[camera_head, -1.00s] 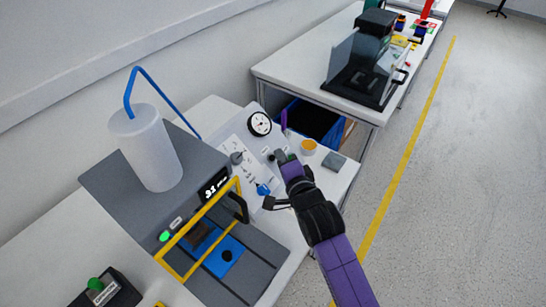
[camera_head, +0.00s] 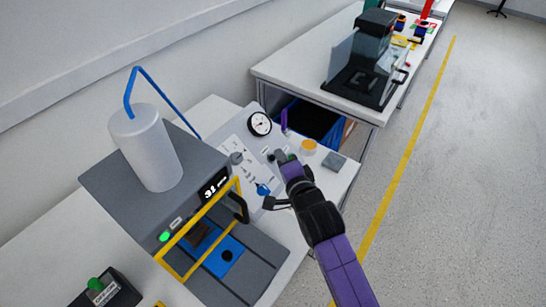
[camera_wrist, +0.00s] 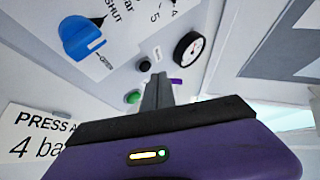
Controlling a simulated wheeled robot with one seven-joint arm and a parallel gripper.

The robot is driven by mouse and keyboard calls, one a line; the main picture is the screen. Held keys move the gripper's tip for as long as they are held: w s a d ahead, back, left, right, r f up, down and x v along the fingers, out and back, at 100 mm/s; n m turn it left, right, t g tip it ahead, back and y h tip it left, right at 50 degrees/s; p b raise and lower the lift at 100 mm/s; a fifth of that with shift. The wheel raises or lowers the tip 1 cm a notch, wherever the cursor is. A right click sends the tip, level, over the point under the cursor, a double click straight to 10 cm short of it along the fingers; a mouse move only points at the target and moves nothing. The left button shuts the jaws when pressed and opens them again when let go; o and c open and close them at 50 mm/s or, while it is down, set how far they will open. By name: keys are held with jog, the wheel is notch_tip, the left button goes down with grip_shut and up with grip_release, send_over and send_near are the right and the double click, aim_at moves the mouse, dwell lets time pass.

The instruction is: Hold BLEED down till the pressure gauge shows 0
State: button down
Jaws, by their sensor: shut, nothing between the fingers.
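The round white pressure gauge (camera_head: 260,124) with a black rim sits at the upper part of the sloped panel, and also shows in the wrist view (camera_wrist: 187,48). Its needle is too small to read. A black push button (camera_wrist: 144,65) and a green button (camera_wrist: 133,97) sit beside my fingertips; the small label by the black one is not legible, so I cannot tell surely that it is BLEED. My gripper (camera_wrist: 158,77) is shut and empty, its tips at the panel near the black button. I cannot tell whether they touch it.
A blue knob (camera_wrist: 85,38) is on the panel at left. A grey machine with a yellow frame (camera_head: 190,271) and a white canister (camera_head: 147,150) stand left of the panel. An orange-topped cup (camera_head: 309,147) and a grey block (camera_head: 334,161) lie to its right.

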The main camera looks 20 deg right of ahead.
jog(key=shift+f, duration=0.1)
jog(key=shift+w+a+f+b, duration=0.15)
jog(key=shift+w+f+b, duration=0.1)
jog(key=shift+b, duration=0.2)
jog(key=shift+w+a+f+b, duration=0.2)
jog(key=shift+f+b, duration=0.15)
jog(key=shift+b, duration=0.05)
dwell(2.1)
jog(key=shift+r, duration=0.1)
dwell(1.0)
jog(key=shift+s+d+r+p, duration=0.35)
jog(key=shift+s+r+p, duration=0.1)
jog(key=shift+r+p, duration=0.2)
jog(key=shift+s+d+r+p, duration=0.3)
jog(key=shift+s+r+p, duration=0.15)
jog(key=shift+r+p, duration=0.25)
jog(key=shift+s+d+r+p, duration=0.4)
jog(key=shift+r+p, duration=0.15)
jog(key=shift+p, duration=0.25)
jog(key=shift+s+d+r+p, duration=0.25)
jog(key=shift+s+r+p, duration=0.2)
jog(key=shift+r+p, duration=0.25)
jog(key=shift+f, duration=0.1)
